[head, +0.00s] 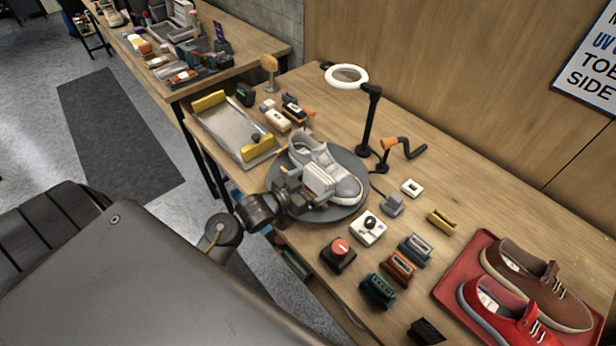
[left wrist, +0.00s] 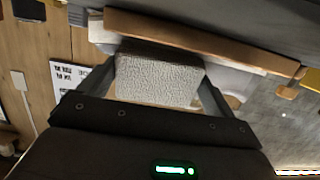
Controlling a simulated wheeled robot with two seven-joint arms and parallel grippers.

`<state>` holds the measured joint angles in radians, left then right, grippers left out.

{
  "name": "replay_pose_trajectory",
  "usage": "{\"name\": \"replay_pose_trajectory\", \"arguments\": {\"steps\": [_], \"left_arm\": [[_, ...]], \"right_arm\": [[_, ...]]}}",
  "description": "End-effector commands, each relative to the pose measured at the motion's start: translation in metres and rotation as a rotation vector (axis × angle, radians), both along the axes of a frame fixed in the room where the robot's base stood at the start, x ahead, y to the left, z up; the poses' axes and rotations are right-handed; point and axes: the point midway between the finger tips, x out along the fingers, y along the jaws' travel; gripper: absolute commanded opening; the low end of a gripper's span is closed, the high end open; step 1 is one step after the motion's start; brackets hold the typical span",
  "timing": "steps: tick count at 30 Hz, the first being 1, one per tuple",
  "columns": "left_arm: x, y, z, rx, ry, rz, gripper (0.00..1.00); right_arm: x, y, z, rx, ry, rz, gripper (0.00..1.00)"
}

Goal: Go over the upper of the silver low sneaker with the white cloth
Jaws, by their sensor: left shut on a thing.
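The silver low sneaker (head: 346,187) stands upright on a round grey turntable (head: 352,209), toe toward the lower right. My left gripper (head: 300,188) is at the near side of the sneaker and shut on the white cloth (head: 319,178). The cloth is a folded pad lying against the side of the upper, as far as I can tell, and hides part of it. In the left wrist view the textured cloth (left wrist: 158,80) sits between the two fingers of my left gripper (left wrist: 155,62). My right gripper is not in view.
A ring lamp (head: 346,75) on a black stand rises behind the turntable. A metal tray with yellow ends (head: 225,132) lies to the left. Several small boxes and a red-knobbed device (head: 339,252) stand in front. A red tray (head: 453,290) holds brown and red shoes at right.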

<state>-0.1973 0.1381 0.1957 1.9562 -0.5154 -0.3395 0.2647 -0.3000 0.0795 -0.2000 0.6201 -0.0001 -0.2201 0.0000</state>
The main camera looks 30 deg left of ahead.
Motion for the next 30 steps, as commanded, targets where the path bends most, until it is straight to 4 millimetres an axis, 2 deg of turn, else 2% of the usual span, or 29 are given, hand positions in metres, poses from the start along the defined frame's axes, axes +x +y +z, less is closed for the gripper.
{"name": "replay_pose_trajectory", "arguments": {"steps": [13,25,30], "left_arm": [[0.003,0.002,0.000,0.002,-0.002,0.001,0.72],[0.013,0.033,0.001,0.003,-0.002,0.000,0.72],[0.014,0.037,0.000,0.001,-0.001,0.001,0.72]], "right_arm": [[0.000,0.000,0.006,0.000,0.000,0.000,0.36],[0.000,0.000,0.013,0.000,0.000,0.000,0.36],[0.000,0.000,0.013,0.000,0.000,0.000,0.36]]}}
